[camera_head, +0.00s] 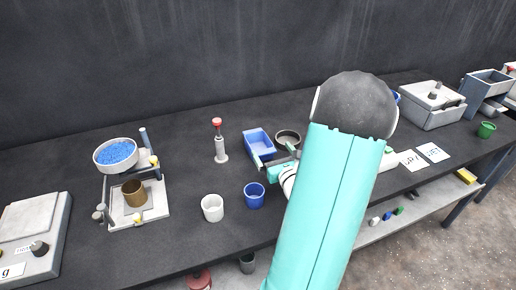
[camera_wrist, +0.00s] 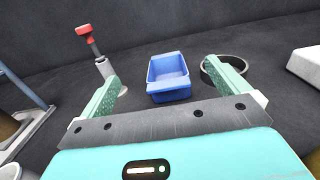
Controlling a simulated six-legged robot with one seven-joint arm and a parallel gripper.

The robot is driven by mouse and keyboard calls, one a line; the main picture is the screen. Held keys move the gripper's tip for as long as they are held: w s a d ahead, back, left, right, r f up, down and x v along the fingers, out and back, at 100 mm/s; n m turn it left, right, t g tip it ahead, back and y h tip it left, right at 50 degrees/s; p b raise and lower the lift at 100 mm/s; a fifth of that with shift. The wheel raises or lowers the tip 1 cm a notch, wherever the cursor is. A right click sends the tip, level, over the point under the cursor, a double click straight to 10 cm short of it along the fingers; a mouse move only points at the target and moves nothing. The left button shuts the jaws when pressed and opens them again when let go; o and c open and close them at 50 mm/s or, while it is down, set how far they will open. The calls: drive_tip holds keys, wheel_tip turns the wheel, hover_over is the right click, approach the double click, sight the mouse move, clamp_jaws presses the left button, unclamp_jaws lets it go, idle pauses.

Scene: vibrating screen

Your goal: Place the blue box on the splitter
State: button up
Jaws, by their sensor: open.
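The blue box (camera_head: 259,146), an open rectangular tray, sits on the black bench left of my arm in the head view. In the wrist view the blue box (camera_wrist: 170,92) lies ahead, between my two fingers in the picture. My gripper (camera_head: 274,156) is open and empty, with its fingers spread toward the box; it also shows in the wrist view (camera_wrist: 162,72). I cannot tell whether a finger touches the box. A blue-grey open-topped unit (camera_head: 474,92), likely the splitter, stands at the far right of the bench.
A red-topped grey tool (camera_head: 220,150) stands left of the box, and a round dark pan (camera_head: 288,135) close to its right. White cup (camera_head: 212,208) and blue cup (camera_head: 254,195) stand nearer the front. A grey machine (camera_head: 432,105) stands before the likely splitter.

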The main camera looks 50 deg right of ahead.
sight(267, 153)
wheel_tip(267, 153, down, 5)
drive_tip(key=shift+s+f, duration=0.1)
drive_tip(key=shift+f, duration=0.05)
drive_tip(key=x, duration=0.7)
drive_tip(key=shift+d, duration=0.15)
drive_tip(key=shift+c, duration=0.4)
drive_tip(key=c, duration=1)
